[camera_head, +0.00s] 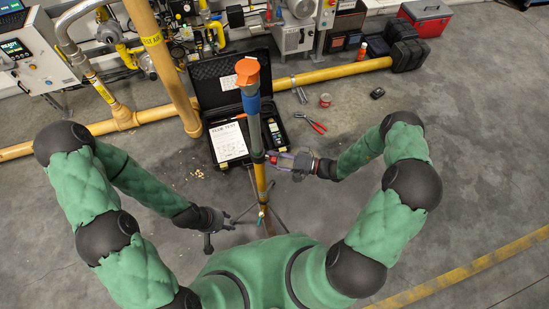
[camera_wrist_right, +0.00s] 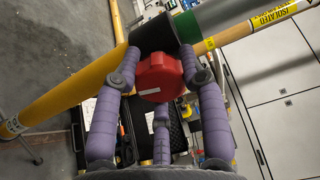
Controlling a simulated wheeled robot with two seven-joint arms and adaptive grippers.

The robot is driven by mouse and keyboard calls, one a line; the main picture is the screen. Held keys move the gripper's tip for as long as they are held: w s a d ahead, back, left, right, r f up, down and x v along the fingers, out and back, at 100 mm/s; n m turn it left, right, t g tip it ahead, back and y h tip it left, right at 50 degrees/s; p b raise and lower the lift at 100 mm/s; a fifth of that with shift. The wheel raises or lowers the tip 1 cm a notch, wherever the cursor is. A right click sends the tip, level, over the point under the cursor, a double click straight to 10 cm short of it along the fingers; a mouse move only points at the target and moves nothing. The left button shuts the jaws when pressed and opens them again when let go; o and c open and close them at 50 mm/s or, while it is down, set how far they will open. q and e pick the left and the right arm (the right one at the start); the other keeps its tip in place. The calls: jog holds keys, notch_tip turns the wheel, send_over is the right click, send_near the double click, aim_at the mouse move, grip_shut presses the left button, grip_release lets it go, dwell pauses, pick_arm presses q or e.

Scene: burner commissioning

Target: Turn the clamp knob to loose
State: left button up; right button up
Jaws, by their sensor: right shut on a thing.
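The clamp knob is red; in the right wrist view the knob (camera_wrist_right: 160,76) sits against a black collar (camera_wrist_right: 154,35) between a yellow tube and a green tube. My right gripper (camera_wrist_right: 161,80), with purple fingers, is closed around the knob, fingers on both sides and one below. In the head view my right gripper (camera_head: 280,162) reaches the upright pole (camera_head: 254,130) from the right, and the knob is largely hidden by its fingers. Any mark on the knob's position cannot be read. My left gripper (camera_head: 217,232) hangs empty left of the pole's base, its dark fingers spread.
The pole has an orange cap (camera_head: 247,70) and stands on thin splayed legs. An open black case (camera_head: 222,112) lies behind it. Red-handled pliers (camera_head: 312,123), a small red can (camera_head: 325,100) and a dark device (camera_head: 377,93) lie on the floor.

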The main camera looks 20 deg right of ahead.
jog(key=n+b, duration=0.1)
jog(key=n, duration=0.4)
jog(key=shift+n+b, duration=0.3)
jog(key=shift+c, duration=0.3)
jog(key=n+b, duration=0.1)
jog(key=n, duration=0.3)
jog(key=shift+r+n+b, duration=0.2)
jog(key=shift+n+b, duration=0.15)
jog(key=shift+n, duration=0.05)
jog(key=shift+r, duration=0.1)
jog(key=o, duration=1.2)
jog(key=shift+s, duration=0.1)
jog(key=shift+c, duration=0.2)
jog(key=v, duration=1.2)
